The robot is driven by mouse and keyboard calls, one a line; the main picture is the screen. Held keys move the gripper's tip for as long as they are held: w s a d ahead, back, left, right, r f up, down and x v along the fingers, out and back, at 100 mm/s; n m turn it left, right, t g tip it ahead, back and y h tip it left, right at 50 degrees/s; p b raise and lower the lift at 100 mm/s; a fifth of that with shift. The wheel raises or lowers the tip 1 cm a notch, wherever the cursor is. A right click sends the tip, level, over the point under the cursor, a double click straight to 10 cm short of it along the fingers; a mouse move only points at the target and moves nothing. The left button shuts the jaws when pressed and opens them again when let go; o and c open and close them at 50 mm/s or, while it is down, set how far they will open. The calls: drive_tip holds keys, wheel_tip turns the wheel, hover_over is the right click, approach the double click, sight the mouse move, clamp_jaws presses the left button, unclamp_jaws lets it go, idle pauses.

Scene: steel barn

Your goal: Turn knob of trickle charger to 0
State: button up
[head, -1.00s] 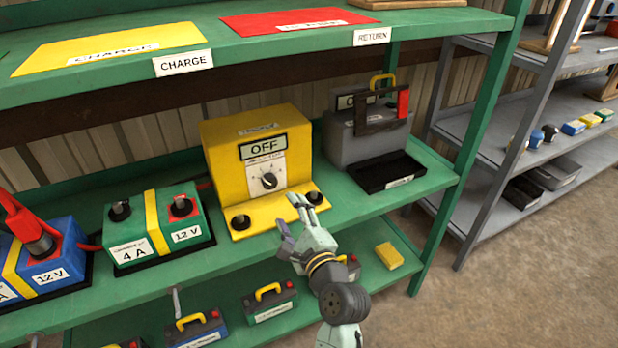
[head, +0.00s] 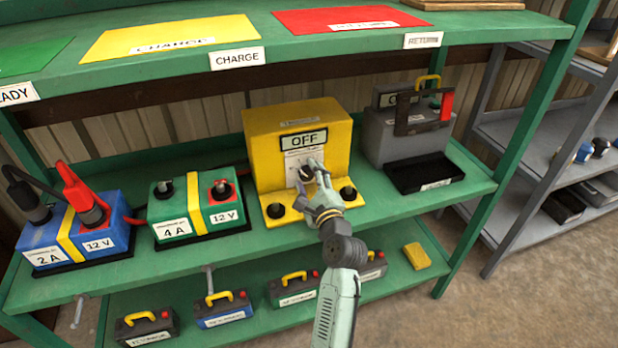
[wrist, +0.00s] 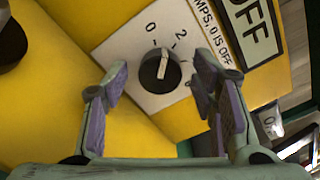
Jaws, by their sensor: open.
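The trickle charger is a yellow box (head: 262,150) on the middle shelf, with a display (head: 303,140) reading OFF. Its black knob (wrist: 160,70) sits on a white dial plate (wrist: 128,52) marked 0, 2 and a partly hidden number. The knob's white pointer line seems to aim between 0 and 2. In the head view my fingers partly cover the knob. My gripper (head: 309,184) is at the charger's front. In the wrist view my gripper (wrist: 160,78) is open, one finger on each side of the knob, with gaps visible; contact is not apparent.
Two black posts (head: 275,210) (head: 348,193) stand on the charger's front ledge. A grey unit with a black tray (head: 425,173) is to the right. The green upper shelf (head: 330,48) overhangs.

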drive_tip(key=shift+c, duration=0.5)
drive_tip(key=c, duration=1.1)
drive_tip(key=shift+o, duration=0.2)
drive_tip(key=n+b, duration=0.1)
drive_tip(key=n, duration=0.1)
drive_tip(key=shift+f+n, duration=0.15)
drive_tip(key=shift+n, duration=0.25)
drive_tip(key=shift+n+b, duration=0.45)
drive_tip(key=shift+n, duration=0.65)
drive_tip(key=o, duration=1.2)
drive_tip(key=shift+c, duration=0.2)
drive_tip(key=v, duration=1.2)
